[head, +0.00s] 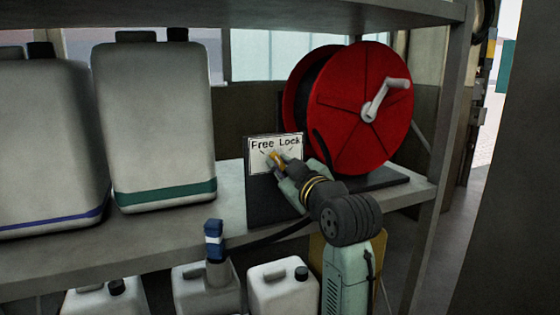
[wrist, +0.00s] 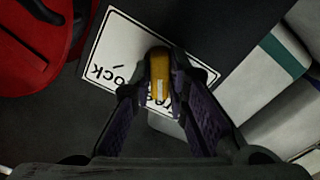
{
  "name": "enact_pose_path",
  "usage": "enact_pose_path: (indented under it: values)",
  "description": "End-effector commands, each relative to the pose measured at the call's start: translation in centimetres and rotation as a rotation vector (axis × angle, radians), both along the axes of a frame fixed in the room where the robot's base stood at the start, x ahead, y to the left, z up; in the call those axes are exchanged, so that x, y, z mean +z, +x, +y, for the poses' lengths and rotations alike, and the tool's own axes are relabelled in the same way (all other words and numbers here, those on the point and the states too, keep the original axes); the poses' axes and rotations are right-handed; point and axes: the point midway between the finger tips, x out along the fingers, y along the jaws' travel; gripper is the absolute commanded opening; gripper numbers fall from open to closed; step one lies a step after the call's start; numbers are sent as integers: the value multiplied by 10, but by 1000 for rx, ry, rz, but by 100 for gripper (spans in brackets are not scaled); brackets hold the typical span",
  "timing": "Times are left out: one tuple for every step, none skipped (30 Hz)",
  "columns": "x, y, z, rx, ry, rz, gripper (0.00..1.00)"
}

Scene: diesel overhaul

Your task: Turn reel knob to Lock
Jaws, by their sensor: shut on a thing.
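The reel knob (head: 274,157) is a small yellow knob on a white label plate (head: 291,143) printed "Free" and "Lock". In the wrist view the yellow knob (wrist: 159,66) has a white mark on its lower part, and the plate's print is upside down. The mark seems to lean to the "Free" side, though the fingers hide part of the print. My gripper (wrist: 161,88) is shut on the knob, one finger on each side. In the head view my gripper (head: 280,163) reaches it from the lower right. The red hose reel (head: 350,110) with a crank handle stands just behind.
White canisters (head: 155,115) stand on the shelf (head: 150,240) to the left. More containers (head: 283,288) stand below, one with a blue-topped bottle neck (head: 214,240). An upper shelf (head: 250,14) spans overhead, and a shelf post (head: 437,150) stands at right.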

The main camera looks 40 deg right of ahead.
Motion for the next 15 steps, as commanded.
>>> enact_pose_path:
  values:
    - [6,1,1,4,97,-17,5]
    - [7,2,1,6,160,-32,5]
    - [7,2,0,6,243,-51,5]
    - [7,1,0,5,305,-66,5]
    - [7,2,0,5,365,-80,5]
    - [7,1,-1,3,448,-100,5]
    - [7,2,0,4,510,-114,5]
    - [6,1,-1,4,570,-129,5]
    - [-1,1,-1,5,636,-147,5]
    - [-1,1,-1,5,690,-160,5]
    - [-1,1,-1,5,741,-173,5]
    - [-1,1,-2,4,812,-191,5]
    - [-1,1,-2,5,866,-205,5]
    - [-1,1,-2,5,918,-217,5]
    - [-1,1,-2,6,987,-233,5]
